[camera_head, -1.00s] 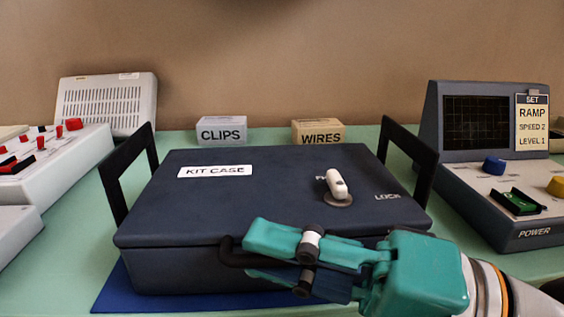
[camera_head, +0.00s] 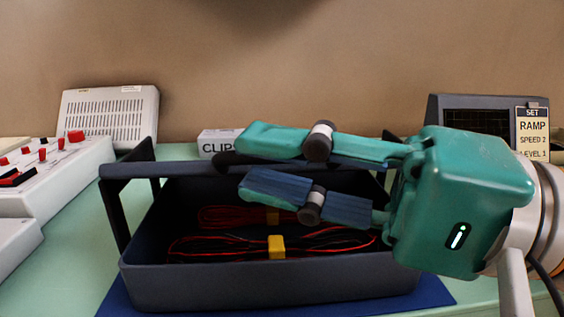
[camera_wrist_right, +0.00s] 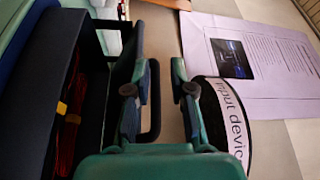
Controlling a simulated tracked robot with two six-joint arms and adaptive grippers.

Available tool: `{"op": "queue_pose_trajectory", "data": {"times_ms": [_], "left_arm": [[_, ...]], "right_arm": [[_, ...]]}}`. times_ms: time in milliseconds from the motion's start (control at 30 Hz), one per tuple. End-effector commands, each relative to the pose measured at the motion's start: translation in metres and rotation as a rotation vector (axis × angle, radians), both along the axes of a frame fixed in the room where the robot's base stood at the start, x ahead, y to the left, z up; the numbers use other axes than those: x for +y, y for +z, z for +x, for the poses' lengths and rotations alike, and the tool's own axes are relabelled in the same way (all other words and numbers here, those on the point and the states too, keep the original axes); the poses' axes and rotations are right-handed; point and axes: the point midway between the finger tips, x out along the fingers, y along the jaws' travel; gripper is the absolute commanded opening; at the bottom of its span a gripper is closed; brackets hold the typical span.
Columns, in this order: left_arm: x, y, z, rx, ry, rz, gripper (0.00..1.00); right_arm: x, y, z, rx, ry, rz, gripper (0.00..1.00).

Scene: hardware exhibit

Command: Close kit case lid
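The dark kit case (camera_head: 270,285) stands on a blue mat with its interior exposed. Its lid (camera_head: 185,171) is raised, seen nearly edge-on across the top of the box. My right gripper (camera_head: 250,162) is at the lid's front edge, its two fingers spread apart above and below the lid's black handle (camera_head: 229,158). The handle loop (camera_wrist_right: 152,110) also shows between the spread fingers in the right wrist view. The gripper hides the lid's right part. Red and black wires (camera_head: 210,245) with a yellow clip (camera_head: 276,246) lie inside the case. My left gripper is not in view.
A red-switched panel (camera_head: 60,165) is at the left, a grey vented box (camera_head: 110,115) behind. A CLIPS box (camera_head: 212,142) and screen console (camera_head: 470,112) stand behind, partly hidden.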

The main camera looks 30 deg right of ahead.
Motion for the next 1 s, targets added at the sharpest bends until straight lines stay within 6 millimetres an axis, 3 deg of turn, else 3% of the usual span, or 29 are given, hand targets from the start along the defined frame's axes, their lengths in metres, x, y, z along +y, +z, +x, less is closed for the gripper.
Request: {"op": "queue_pose_trajectory", "data": {"times_ms": [533,1000], "left_arm": [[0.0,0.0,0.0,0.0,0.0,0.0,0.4],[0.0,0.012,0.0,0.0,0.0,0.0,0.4]], "right_arm": [[-0.001,0.001,-0.001,-0.001,0.0,0.001,0.22],[-0.023,-0.004,-0.023,-0.002,-0.001,0.001,0.22]]}}
